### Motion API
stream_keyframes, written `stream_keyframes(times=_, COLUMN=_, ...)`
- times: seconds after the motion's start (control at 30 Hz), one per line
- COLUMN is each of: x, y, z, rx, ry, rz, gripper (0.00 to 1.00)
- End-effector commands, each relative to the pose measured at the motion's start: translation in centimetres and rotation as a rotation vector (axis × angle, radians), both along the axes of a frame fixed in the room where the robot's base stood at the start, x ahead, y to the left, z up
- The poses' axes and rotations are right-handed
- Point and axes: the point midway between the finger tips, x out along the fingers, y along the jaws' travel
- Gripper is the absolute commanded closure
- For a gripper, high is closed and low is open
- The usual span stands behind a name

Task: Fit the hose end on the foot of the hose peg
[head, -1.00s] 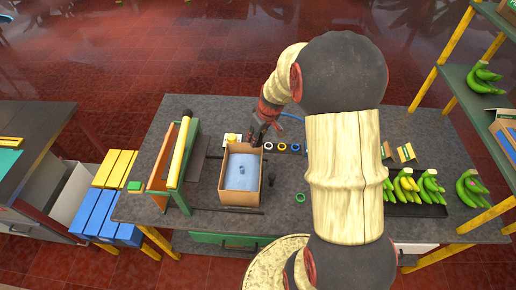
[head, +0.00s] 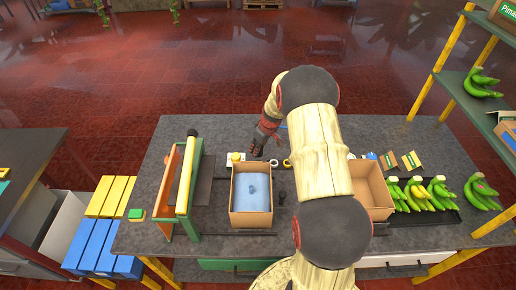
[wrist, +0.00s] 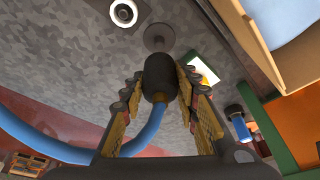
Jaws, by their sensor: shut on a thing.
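My gripper (wrist: 158,84) is shut on the hose end, a dark rounded cuff (wrist: 157,72) with a blue hose (wrist: 150,133) running back from it and curving off to the left in the wrist view. A grey round disc with a small post (wrist: 158,37) shows just beyond the cuff; it may be the foot of the hose peg. The cuff's tip overlaps the view of the disc's near side, and I cannot tell whether they touch. In the head view my gripper (head: 261,142) is small, over the back of the bench, and the hose end cannot be made out.
An open cardboard box with blue contents (head: 249,219) stands in front of my gripper. A green and orange frame (head: 184,205) stands to the left. Another open box (head: 372,188) and bananas on a black tray (head: 449,215) are at right. A white ring (wrist: 123,13) lies near the disc.

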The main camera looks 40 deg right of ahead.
Motion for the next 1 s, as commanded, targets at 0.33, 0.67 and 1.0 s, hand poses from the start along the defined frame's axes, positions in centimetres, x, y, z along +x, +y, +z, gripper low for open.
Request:
stream_keyframes(times=0.33, x=-0.1, y=0.0, z=-2.7, rx=0.001, ry=0.002, rz=-0.001, gripper=1.00)
stream_keyframes(times=0.67, x=0.0, y=0.0, z=-5.7, rx=0.000, ry=0.000, rz=0.000, gripper=1.00)
stream_keyframes(times=1.0, x=0.0, y=0.0, z=-6.3, rx=0.000, ry=0.000, rz=0.000, gripper=1.00)
